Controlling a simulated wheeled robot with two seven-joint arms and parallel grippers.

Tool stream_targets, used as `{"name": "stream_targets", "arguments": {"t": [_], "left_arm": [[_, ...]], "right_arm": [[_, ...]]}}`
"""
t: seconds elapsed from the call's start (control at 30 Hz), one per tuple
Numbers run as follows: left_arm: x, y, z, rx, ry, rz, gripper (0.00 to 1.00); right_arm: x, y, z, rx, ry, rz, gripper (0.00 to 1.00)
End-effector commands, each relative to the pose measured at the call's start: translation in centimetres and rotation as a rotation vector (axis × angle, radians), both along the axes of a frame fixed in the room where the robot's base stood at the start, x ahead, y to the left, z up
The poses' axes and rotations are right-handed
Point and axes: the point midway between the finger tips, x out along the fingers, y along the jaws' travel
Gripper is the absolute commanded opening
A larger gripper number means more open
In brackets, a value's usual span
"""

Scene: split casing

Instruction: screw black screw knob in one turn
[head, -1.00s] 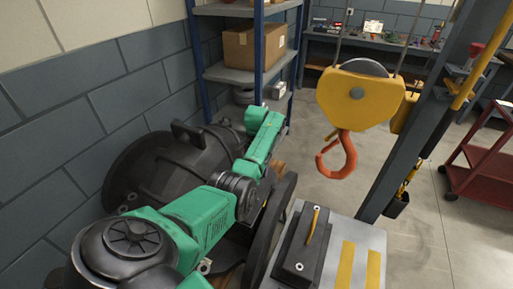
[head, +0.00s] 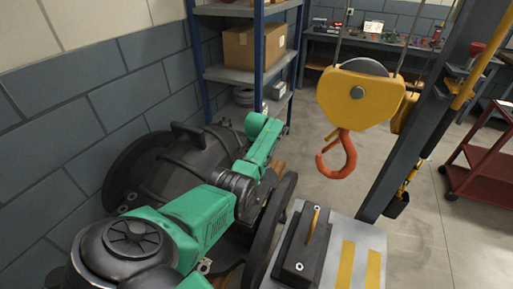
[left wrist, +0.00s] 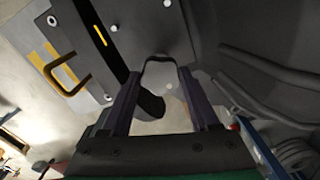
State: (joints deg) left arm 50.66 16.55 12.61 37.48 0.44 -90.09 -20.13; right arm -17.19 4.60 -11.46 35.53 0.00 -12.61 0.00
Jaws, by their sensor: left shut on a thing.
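The casing's dark ribbed wall (left wrist: 265,85) fills the right of the left wrist view. My right gripper is in neither view.
A black block with a yellow handle (head: 305,245) lies on a grey plate with yellow stripes (head: 345,265). An orange hook (head: 339,158) hangs from a yellow pulley block (head: 358,98).

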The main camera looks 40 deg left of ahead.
Motion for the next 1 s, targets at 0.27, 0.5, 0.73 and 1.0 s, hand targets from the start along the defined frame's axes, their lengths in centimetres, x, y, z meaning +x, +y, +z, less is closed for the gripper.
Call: {"name": "stream_targets", "arguments": {"t": [0.27,0.5,0.73,1.0], "left_arm": [[0.0,0.0,0.2,0.001,0.000,-0.153,0.06],[0.0,0.1,0.3,0.003,0.000,-0.366,0.06],[0.1,0.1,0.2,0.003,-0.001,-0.587,0.06],[0.1,0.1,0.1,0.003,-0.001,-0.842,0.06]], "right_arm": [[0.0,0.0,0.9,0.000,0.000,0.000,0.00],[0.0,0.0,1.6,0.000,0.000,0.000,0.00],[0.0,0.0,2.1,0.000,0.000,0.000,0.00],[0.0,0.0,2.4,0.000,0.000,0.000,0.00]]}}
